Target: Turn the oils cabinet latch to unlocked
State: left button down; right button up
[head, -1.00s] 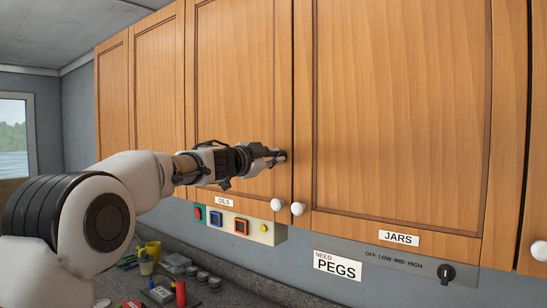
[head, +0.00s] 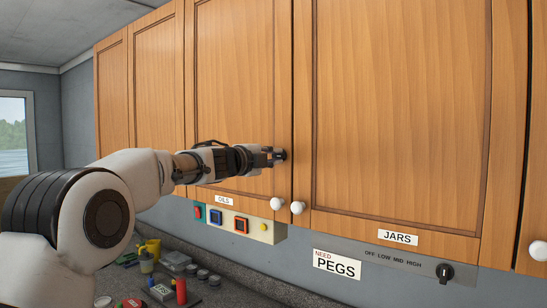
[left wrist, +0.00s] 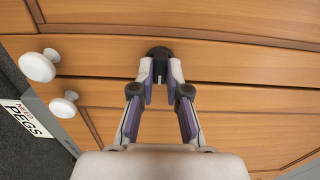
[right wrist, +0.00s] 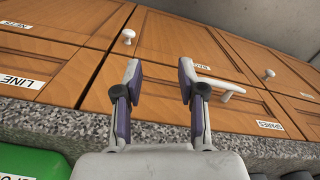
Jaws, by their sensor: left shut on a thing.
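The oils cabinet latch (head: 282,155) is a small dark round knob at the right edge of the wooden door labelled OILS (head: 224,201). My left gripper (head: 275,156) is at the latch, its fingers shut on the knob. In the left wrist view the black latch (left wrist: 160,53) sits between the two fingertips (left wrist: 160,72). The fingers cover part of the knob, so its exact turn cannot be told. My right gripper (right wrist: 161,72) is open and empty, in front of lower wooden cabinets.
White knobs (head: 277,204) are below the latch. A panel of coloured buttons (head: 247,229) hangs under the oils door. The jars cabinet (head: 400,110) is to the right, with a black dial (head: 445,272) below. A white bar handle (right wrist: 219,85) is near the right gripper's fingers.

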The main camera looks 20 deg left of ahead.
pick_arm(q)
jog(key=shift+r, duration=0.15)
dwell(0.3)
jog(key=c, duration=1.5)
grip_release()
jog(key=shift+a, duration=0.1)
jog(key=o, duration=0.3)
jog(key=shift+o, duration=0.2)
jog(key=shift+w+a, duration=0.1)
jog(key=shift+w, duration=0.05)
jog(key=shift+f, duration=0.2)
jog(key=v, duration=1.1)
jog(key=shift+s+a, duration=0.15)
jog(key=shift+s, duration=0.2)
jog(key=shift+s, duration=0.15)
